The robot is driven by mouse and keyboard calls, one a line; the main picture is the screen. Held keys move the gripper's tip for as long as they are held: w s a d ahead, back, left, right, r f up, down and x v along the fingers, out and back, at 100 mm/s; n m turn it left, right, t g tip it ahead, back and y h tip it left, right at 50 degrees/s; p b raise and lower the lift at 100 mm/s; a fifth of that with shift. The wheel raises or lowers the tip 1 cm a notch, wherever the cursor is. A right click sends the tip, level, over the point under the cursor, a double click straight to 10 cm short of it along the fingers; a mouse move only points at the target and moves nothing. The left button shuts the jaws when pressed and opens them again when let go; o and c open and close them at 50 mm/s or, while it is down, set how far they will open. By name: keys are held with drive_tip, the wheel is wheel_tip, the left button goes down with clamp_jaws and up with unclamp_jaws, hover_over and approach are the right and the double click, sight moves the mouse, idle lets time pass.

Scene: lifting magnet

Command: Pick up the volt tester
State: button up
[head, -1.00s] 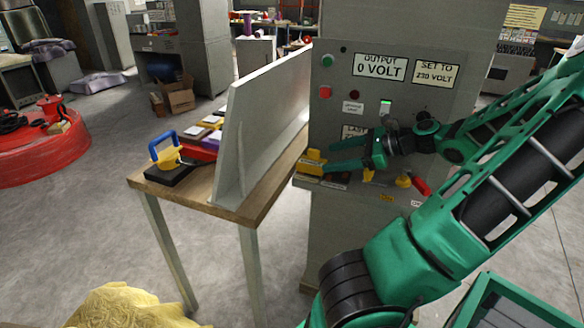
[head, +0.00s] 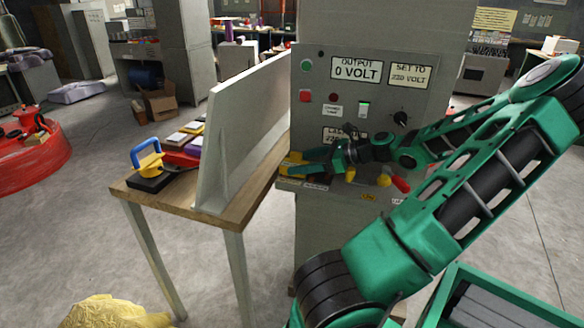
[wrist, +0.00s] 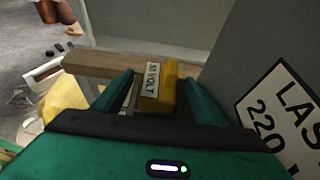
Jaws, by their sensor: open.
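A yellow block (wrist: 170,88) with a white label reading "50 VOLT" shows in the wrist view; I take it to be the volt tester. It also shows in the head view (head: 291,159), at the left end of the ledge of the grey control cabinet. My gripper (head: 297,164) is open, with its green fingers pointing left at the block. In the wrist view one finger is on each side of the block. Whether either finger touches it cannot be told. The block's lower part is hidden by my gripper.
The cabinet panel (head: 338,100) reads "OUTPUT 0 VOLT" and stands close behind my gripper. A wooden table (head: 243,205) with an upright grey board (head: 240,130) and a blue-handled yellow item (head: 148,163) stands left.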

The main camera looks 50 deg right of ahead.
sight(295, 163)
drive_tip(key=shift+x, duration=1.8)
drive_tip(key=c, duration=1.2)
